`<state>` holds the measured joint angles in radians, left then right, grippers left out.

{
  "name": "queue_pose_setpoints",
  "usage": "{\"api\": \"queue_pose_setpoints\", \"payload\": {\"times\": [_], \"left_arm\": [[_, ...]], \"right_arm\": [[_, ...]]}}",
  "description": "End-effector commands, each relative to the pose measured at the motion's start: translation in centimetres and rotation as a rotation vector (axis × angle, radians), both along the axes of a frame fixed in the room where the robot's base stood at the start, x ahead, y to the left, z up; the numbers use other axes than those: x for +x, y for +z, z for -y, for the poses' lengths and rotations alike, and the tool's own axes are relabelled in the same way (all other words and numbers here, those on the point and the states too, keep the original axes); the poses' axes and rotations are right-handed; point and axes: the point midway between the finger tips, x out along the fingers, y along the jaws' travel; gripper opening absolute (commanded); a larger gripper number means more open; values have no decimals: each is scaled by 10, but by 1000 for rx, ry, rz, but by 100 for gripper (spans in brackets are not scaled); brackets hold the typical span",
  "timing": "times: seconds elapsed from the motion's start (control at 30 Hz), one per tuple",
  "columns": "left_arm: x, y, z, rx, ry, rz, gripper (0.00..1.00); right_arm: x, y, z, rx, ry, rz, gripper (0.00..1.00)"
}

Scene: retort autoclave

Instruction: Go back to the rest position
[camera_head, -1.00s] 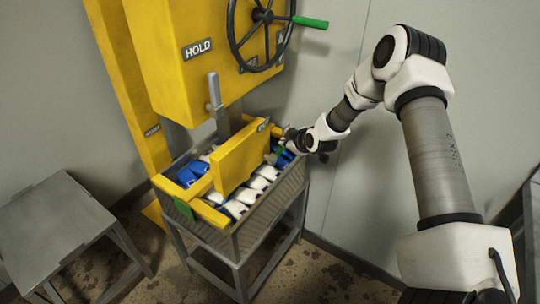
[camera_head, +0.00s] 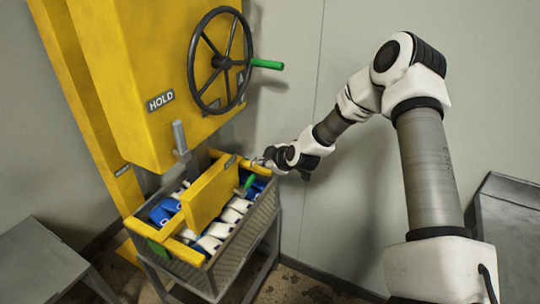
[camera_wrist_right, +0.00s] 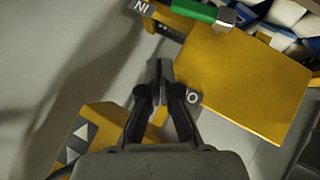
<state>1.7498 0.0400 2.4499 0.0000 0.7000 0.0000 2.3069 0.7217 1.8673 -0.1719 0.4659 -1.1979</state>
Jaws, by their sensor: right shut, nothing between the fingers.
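My right gripper (camera_head: 262,161) is at the right rear corner of the basket on the stand, in the head view. In the right wrist view my right gripper (camera_wrist_right: 160,75) is shut with nothing between its fingers. Near it are a yellow plate (camera_wrist_right: 245,85) and a green-handled lever (camera_wrist_right: 197,10). In the head view the green lever (camera_head: 249,184) stands beside the upright yellow plate (camera_head: 205,198). My left gripper is not in view.
The yellow machine (camera_head: 140,60) has a dark handwheel (camera_head: 219,60) with a green handle. The metal basket (camera_head: 232,238) holds several white and blue packs. Grey tables stand at the left (camera_head: 35,262) and right (camera_head: 510,215). Grey wall lies behind my right arm.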

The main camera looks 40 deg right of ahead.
Motion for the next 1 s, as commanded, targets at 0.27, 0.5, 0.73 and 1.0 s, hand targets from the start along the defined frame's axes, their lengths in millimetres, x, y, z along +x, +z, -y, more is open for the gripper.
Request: {"api": "queue_pose_setpoints", "payload": {"times": [0.27, 0.5, 0.73, 1.0], "left_arm": [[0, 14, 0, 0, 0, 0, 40], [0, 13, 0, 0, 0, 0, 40], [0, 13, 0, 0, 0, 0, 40], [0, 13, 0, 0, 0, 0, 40]], "right_arm": [[-19, 20, 4, 0, 0, 1, 0], [-20, 19, 4, -1, 1, 0, 0], [-19, 19, 4, -1, 1, 0, 0], [-48, -55, -36, -77, 113, -181, 0]]}}
